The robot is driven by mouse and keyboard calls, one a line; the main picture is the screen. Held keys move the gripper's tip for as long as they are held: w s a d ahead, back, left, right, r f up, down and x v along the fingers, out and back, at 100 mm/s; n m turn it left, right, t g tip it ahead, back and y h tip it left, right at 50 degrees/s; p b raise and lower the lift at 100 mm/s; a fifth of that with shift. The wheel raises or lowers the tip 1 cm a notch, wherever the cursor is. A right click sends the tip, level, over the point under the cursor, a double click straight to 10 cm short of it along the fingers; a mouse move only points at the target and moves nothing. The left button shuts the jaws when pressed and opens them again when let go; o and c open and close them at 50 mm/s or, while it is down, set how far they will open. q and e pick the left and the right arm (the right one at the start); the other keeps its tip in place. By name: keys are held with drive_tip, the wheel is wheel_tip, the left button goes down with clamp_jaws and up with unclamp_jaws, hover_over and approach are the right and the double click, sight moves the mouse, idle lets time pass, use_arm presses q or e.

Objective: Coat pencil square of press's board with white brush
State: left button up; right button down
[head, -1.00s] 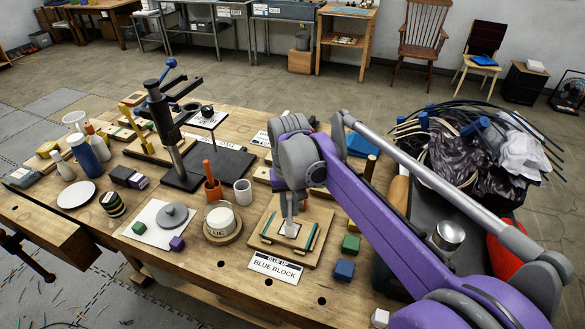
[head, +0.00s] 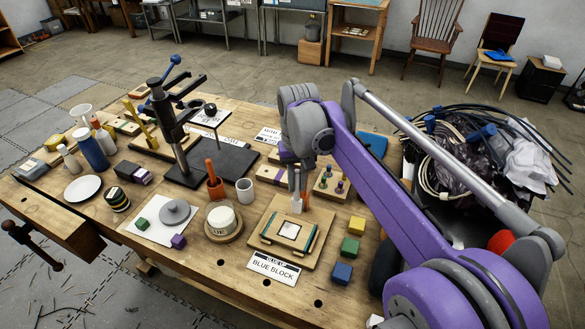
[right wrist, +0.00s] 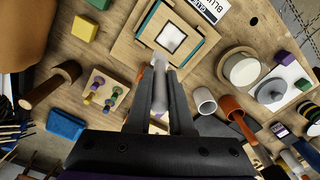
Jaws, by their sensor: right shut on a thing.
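The wooden board (head: 262,246) lies near the bench's front edge, with two teal strips on it. Its dark-outlined square (head: 289,231) looks white inside and also shows in the right wrist view (right wrist: 171,38). My right gripper (head: 298,188) is shut on the white brush (head: 297,205), above the board's back edge. In the right wrist view the brush (right wrist: 160,72) points toward the board and stands apart from the square. The brush's contact with anything below cannot be told. My left gripper is not in view.
A "BLUE BLOCK" card (head: 273,267) lies in front. Coloured blocks (head: 350,246) sit right. The black press (head: 211,165) stands behind left.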

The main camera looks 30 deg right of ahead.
sight(298, 171)
drive_tip(key=shift+w+d+r+p, duration=0.15)
drive_tip(key=shift+r+p, duration=0.15)
drive_tip(key=shift+r, duration=1.25)
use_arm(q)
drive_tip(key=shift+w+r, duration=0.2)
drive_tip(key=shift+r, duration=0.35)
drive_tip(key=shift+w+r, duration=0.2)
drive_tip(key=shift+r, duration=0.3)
use_arm(e)
drive_tip(key=shift+f, duration=0.1)
